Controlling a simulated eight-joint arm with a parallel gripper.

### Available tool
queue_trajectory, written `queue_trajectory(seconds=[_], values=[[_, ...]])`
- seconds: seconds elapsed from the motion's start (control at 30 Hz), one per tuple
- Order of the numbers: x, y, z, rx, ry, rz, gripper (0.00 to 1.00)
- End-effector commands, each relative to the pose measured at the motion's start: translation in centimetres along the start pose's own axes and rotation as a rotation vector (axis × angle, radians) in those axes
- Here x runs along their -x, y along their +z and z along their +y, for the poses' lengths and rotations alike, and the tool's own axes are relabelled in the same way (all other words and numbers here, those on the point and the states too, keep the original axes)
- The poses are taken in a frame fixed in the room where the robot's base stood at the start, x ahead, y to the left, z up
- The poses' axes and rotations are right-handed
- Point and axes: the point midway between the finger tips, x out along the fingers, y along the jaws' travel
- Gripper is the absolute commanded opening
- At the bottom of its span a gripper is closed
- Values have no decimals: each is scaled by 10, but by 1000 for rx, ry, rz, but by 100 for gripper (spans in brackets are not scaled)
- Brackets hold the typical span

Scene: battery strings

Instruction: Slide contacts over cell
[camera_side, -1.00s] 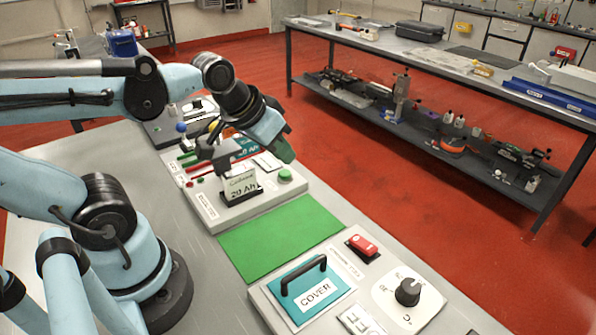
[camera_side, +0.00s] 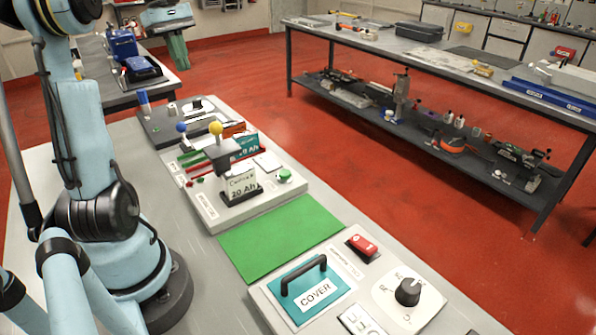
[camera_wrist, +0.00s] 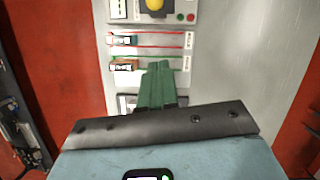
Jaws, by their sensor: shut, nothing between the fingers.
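My gripper (camera_side: 178,55) is raised well away from the cells, beyond the panel. In the wrist view its green fingers (camera_wrist: 160,80) are together and empty; two small cells (camera_wrist: 123,65) show beyond them.
A green mat (camera_side: 282,236) lies in front of the panel. Nearer are a teal cover with a black handle (camera_side: 302,282), a red switch (camera_side: 362,246) and a black dial (camera_side: 408,291). A blue container (camera_side: 122,43) stands on the back-left bench.

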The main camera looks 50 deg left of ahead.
Motion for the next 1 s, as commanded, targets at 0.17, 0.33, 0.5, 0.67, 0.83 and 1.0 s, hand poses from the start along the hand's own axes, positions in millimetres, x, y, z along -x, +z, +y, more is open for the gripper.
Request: queue_trajectory(seconds=[0.17,0.33,0.5,0.67,0.83,1.0], values=[[-9,-1,0,7,-1,-4,0],[-32,-1,0,5,0,-3,0],[-58,0,0,3,0,-3,0],[-84,0,0,3,0,-3,0],[-104,9,0,0,-1,-3,0],[-114,27,0,2,-1,-3,0]])
